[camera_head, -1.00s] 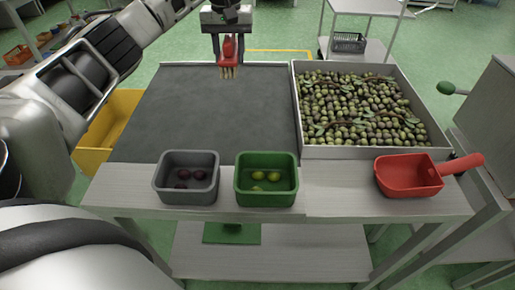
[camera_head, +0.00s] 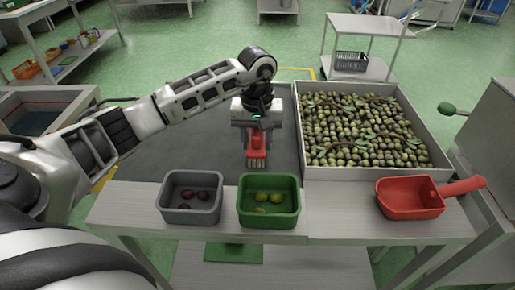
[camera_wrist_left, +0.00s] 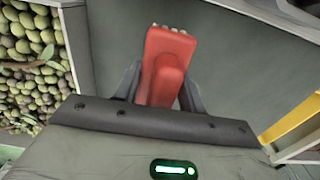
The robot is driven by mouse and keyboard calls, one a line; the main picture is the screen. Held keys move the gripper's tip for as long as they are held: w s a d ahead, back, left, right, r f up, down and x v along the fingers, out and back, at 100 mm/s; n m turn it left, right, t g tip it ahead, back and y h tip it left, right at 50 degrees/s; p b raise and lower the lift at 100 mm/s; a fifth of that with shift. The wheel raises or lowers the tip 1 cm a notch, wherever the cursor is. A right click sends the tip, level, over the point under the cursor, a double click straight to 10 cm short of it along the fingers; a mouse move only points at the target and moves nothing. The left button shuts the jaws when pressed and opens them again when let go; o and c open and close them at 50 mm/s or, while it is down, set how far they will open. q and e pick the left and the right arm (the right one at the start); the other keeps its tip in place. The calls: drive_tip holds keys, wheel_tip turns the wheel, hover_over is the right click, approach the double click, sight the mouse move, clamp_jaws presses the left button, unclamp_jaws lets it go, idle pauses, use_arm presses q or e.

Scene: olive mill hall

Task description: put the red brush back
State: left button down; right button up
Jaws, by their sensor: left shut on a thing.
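The red brush (camera_head: 257,147) is held in my left gripper (camera_head: 257,140), bristles pointing down, over the dark grey surface behind the green bin. In the left wrist view the red brush (camera_wrist_left: 165,62) sits between the two dark fingers, with pale bristles at its far end. The gripper is shut on its red handle. Whether the bristles touch the surface I cannot tell. My right gripper is not in view.
A grey bin (camera_head: 190,215) with dark olives and a green bin (camera_head: 268,220) with green olives stand on the front ledge. A red scoop (camera_head: 412,213) lies to their right. A large olive tray (camera_head: 375,172) is at right. The dark surface (camera_head: 205,150) is mostly clear.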

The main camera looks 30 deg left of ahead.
use_arm(q)
drive_tip(key=shift+s+d+f+p, duration=0.15)
drive_tip(key=shift+f+p, duration=0.25)
drive_tip(key=shift+f, duration=1.35)
drive_tip(key=shift+f, duration=0.1)
drive_tip(key=c, duration=0.8)
unclamp_jaws()
drive_tip(key=shift+c, duration=0.2)
wheel_tip(320, 180, up, 12)
drive_tip(key=shift+r+b, duration=0.1)
drive_tip(key=shift+b, duration=0.55)
